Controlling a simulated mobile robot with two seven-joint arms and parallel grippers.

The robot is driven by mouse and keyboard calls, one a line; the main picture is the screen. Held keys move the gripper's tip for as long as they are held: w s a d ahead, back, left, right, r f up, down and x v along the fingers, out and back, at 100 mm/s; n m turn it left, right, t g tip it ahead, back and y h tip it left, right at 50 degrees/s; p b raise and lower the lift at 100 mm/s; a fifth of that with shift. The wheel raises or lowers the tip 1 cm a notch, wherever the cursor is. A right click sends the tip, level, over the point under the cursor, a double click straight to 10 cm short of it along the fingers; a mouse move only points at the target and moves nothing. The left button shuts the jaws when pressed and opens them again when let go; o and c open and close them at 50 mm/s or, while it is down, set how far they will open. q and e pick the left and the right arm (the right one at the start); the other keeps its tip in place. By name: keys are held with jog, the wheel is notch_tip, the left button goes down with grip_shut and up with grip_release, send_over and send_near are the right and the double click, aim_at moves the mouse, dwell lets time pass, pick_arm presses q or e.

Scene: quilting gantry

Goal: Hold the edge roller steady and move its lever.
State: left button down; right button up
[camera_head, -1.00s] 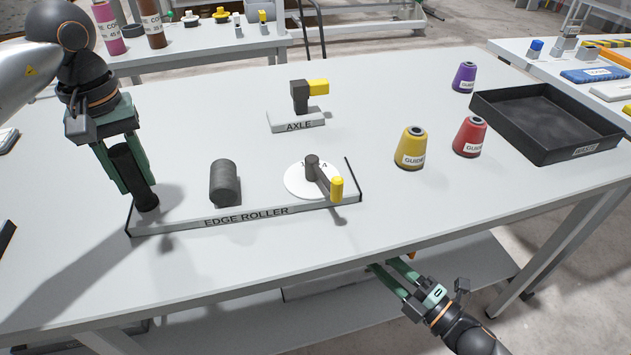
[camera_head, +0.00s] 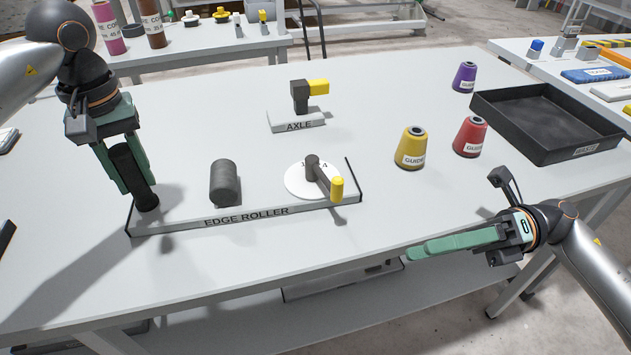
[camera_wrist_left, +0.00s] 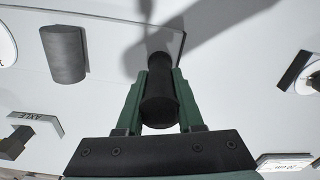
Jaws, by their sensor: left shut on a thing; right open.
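The edge roller (camera_head: 247,217) is a long white base on the table with a lettered front. It carries a dark grey cylinder (camera_head: 225,183), a round white dial (camera_head: 297,181) and, over the dial, a dark lever with a yellow handle (camera_head: 337,189). A black upright post (camera_head: 130,170) stands at its left end. My left gripper (camera_head: 134,180) is shut on this post; in the left wrist view the post (camera_wrist_left: 160,100) sits between both fingers. My right gripper (camera_head: 410,252) is open and empty, off the table's front edge, right of and nearer than the lever. Its fingers overlap in view.
The axle block (camera_head: 297,122) with its yellow-tipped arm stands behind the roller. Yellow (camera_head: 411,148), red (camera_head: 470,136) and purple (camera_head: 464,77) guide cones and a black tray (camera_head: 553,121) are at the right. The table between lever and front edge is clear.

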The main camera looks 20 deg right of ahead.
notch_tip(320, 180, up, 3)
jog(key=w+n, duration=0.1)
jog(key=w, duration=0.2)
jog(key=n, duration=1)
send_near(332, 184)
jog(key=shift+s+r+t+h, duration=0.15)
jog(key=shift+s+t+h, duration=0.2)
jog(key=shift+s, duration=0.3)
jog(key=shift+w+a+n, duration=0.2)
jog(key=shift+w+n, duration=0.25)
jog(key=shift+n, duration=0.05)
jog(key=a, duration=0.4)
jog(key=w+a, duration=0.1)
jog(key=a, duration=0.6)
jog(key=shift+w+a, duration=0.15)
jog(key=shift+a, duration=0.25)
jog(key=shift+c, duration=0.4)
grip_shut()
